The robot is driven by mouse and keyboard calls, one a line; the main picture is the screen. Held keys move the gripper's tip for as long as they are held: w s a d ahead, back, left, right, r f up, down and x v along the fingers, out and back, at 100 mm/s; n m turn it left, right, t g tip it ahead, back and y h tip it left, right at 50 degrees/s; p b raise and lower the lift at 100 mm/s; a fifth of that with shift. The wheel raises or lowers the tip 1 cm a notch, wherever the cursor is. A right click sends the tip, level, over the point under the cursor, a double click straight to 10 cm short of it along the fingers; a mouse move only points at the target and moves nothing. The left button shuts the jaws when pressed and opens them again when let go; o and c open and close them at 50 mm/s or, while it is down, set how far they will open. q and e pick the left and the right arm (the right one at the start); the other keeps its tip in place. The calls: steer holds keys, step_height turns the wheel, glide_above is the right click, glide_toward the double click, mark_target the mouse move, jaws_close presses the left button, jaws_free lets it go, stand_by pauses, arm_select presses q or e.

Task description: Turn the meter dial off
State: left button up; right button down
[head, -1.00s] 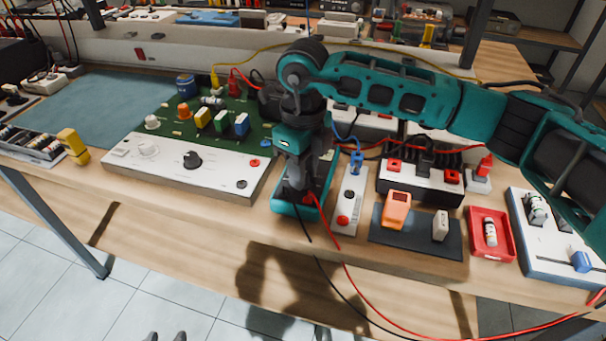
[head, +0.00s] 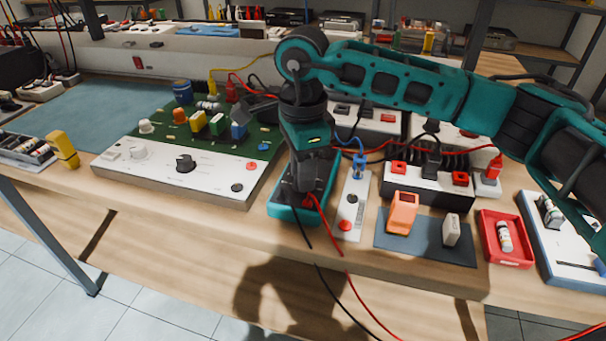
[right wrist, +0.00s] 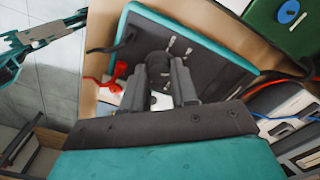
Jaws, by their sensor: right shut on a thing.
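The meter (head: 272,208), a dark-faced box with a teal rim, lies near the front edge of the bench in the head view, mostly covered by my right gripper (head: 302,190). In the right wrist view the meter (right wrist: 205,42) fills the middle. Its round black dial (right wrist: 158,62) sits between the two dark fingers of my right gripper (right wrist: 159,88), which is shut on it. The dial's pointer mark cannot be made out. A teal and grey arm part at the upper left of the wrist view looks like my left gripper (right wrist: 38,38), away from the meter; its jaws are unclear.
Red and black leads run from the meter over the bench edge. A white panel with a black knob (head: 185,163) stands to the left. A white strip (head: 351,205), a dark mat with an orange device (head: 402,212) and a red tray (head: 505,240) lie to the right.

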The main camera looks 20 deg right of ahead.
steer(key=n+b, duration=0.1)
steer(key=n, duration=0.4)
steer(key=shift+n+b, duration=0.3)
steer(key=shift+b, duration=0.05)
steer(key=n+b, duration=0.1)
steer(key=n, duration=0.3)
steer(key=shift+w, duration=0.1)
arm_select(q)
steer(key=shift+s+f, duration=0.2)
steer(key=shift+f, duration=1.75)
arm_select(e)
steer(key=shift+n, duration=1.7)
arm_select(q)
steer(key=shift+a, duration=0.1)
arm_select(e)
steer(key=c, duration=0.9)
jaws_free()
steer(key=shift+o, duration=0.2)
arm_select(q)
step_height(320, 180, up, 2)
steer(key=shift+r+p, duration=0.25)
steer(key=shift+p, duration=0.7)
arm_select(e)
step_height(320, 180, up, 13)
arm_select(q)
steer(key=shift+s+f, duration=0.1)
arm_select(e)
steer(key=shift+f, duration=0.1)
